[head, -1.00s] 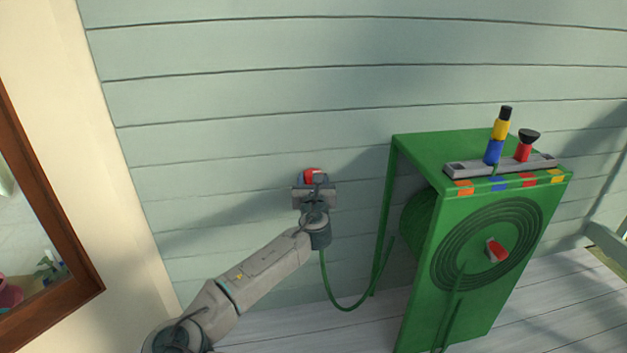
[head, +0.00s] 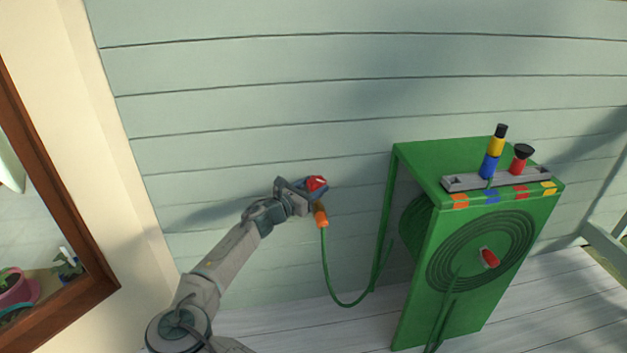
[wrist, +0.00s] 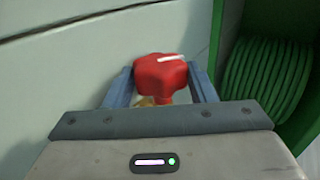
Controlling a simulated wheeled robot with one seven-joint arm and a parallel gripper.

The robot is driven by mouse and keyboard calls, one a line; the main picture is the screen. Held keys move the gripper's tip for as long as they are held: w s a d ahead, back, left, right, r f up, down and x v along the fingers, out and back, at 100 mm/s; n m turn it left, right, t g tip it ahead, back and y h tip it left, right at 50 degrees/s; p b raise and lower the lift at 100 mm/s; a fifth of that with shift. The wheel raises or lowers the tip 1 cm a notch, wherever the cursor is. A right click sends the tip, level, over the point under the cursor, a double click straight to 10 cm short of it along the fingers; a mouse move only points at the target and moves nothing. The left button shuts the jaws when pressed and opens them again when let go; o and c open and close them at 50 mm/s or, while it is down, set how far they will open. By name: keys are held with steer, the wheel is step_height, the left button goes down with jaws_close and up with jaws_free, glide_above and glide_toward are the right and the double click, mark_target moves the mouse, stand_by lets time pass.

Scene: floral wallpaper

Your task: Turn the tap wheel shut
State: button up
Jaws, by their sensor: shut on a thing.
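The red tap wheel (head: 316,184) sits on the tap at the pale green wall. It has a white mark on its top. In the wrist view the wheel (wrist: 160,76) stands between my two fingers, and the white mark lies nearly level, tilted slightly. My gripper (head: 305,189) comes at it from the left in the head view and is shut on the wheel. The brass-coloured tap body (head: 320,210) shows below, with an orange hose connector (head: 321,220) under it. The far side of the wheel is partly hidden by my fingers.
A green hose (head: 331,285) hangs from the tap and loops to the green hose reel box (head: 480,270) on the right. Nozzles stand in a grey rack (head: 500,178) on the box. A brown-framed window (head: 75,300) is at the left. The wall above is clear.

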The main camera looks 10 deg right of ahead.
steer(key=shift+w+a+m+g+h+p, duration=0.15)
steer(key=shift+m+g+h+p, duration=0.25)
steer(key=shift+m+g+h, duration=0.75)
steer(key=shift+w+a+m+g+h+p, duration=0.15)
steer(key=shift+m+g+h+p, duration=0.25)
steer(key=shift+m+g, duration=0.8)
steer(key=shift+g, duration=0.65)
steer(key=o, duration=1)
steer(key=shift+d+n+t, duration=0.1)
steer(key=shift+n+t, duration=0.45)
steer(key=shift+t, duration=0.05)
